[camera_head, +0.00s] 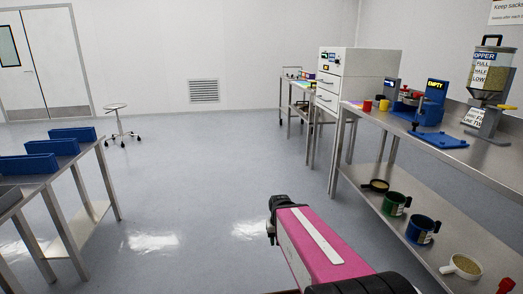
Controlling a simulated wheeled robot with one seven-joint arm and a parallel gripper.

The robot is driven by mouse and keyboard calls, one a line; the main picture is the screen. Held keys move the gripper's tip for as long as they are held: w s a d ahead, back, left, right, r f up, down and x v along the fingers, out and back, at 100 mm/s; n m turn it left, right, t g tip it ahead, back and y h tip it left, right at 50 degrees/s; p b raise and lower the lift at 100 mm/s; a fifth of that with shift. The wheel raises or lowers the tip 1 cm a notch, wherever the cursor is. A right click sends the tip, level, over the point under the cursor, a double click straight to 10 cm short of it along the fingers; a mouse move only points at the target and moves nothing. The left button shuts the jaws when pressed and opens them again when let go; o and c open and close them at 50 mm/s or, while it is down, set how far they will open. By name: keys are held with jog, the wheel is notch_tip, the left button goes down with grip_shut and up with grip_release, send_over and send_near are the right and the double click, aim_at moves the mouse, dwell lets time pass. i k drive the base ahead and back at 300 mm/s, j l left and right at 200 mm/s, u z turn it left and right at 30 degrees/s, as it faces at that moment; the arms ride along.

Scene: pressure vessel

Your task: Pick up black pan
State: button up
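A small, dark, shallow round pan (377,185) sits on the lower shelf of the right-hand steel table, at the far end of a row of vessels. It looks black with a tan inside, and it is the closest match to the black pan. My pink and black arm reaches up from the bottom middle of the head view, left of that shelf and apart from it. No gripper fingers can be made out.
A hopper (490,70) stands above on the steel table (478,151). A table with blue bins (52,147) is left. The floor between is clear.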

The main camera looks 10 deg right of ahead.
aim_at(379, 185)
jog(key=i+z, duration=0.25)
jog(key=i, duration=0.3)
jog(key=i+j+z, duration=0.25)
jog(key=i, duration=0.25)
jog(key=i+j+z, duration=0.25)
jog(key=i, duration=0.3)
jog(key=i+j+z, duration=0.1)
jog(key=i+z, duration=0.3)
jog(key=i+j+z, duration=0.15)
jog(key=i+z, duration=0.25)
jog(key=i+j+z, duration=0.2)
jog(key=z, duration=0.25)
jog(key=i+j+z, duration=0.25)
jog(key=j+z, duration=0.15)
